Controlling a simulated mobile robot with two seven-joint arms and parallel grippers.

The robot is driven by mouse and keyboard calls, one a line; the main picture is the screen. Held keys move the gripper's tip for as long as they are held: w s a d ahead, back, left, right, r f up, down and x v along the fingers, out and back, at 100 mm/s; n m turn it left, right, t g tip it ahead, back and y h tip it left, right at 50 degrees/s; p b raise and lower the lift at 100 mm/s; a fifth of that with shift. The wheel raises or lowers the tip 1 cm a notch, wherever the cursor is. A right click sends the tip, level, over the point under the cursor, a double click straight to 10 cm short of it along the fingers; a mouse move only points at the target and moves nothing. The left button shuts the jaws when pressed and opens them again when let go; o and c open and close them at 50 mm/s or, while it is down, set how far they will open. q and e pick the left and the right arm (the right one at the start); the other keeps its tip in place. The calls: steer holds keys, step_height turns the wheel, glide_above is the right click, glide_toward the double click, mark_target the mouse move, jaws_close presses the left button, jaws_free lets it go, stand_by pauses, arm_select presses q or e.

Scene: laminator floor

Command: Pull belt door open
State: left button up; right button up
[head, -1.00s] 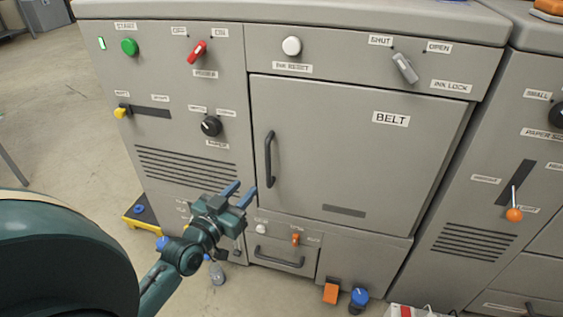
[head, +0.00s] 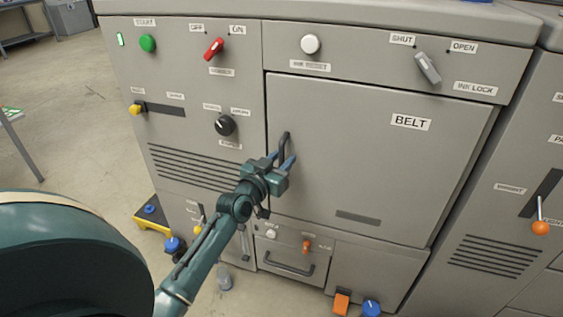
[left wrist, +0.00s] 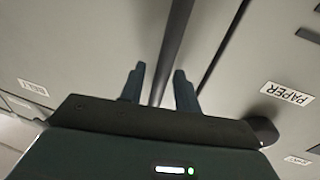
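The belt door (head: 375,160) is a large grey panel labelled BELT, flush with the machine front in the head view. Its dark vertical handle (head: 285,148) is at the door's left edge. My left gripper (head: 280,163) is at the handle's lower part and hides some of it. In the left wrist view the handle (left wrist: 175,45) runs between the two open fingers (left wrist: 160,85), with gaps visible beside it. My right gripper is in neither view.
A grey ink lock lever (head: 428,68) sits above the door. The power switch (head: 214,47) and paper knob (head: 225,125) are left of it. A small drawer (head: 290,262) is below. An orange block (head: 341,303) and blue knob (head: 371,307) stand low in front.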

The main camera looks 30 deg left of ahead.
arm_select(q)
steer(key=shift+w, duration=0.1)
steer(key=shift+c, duration=0.3)
jaws_close()
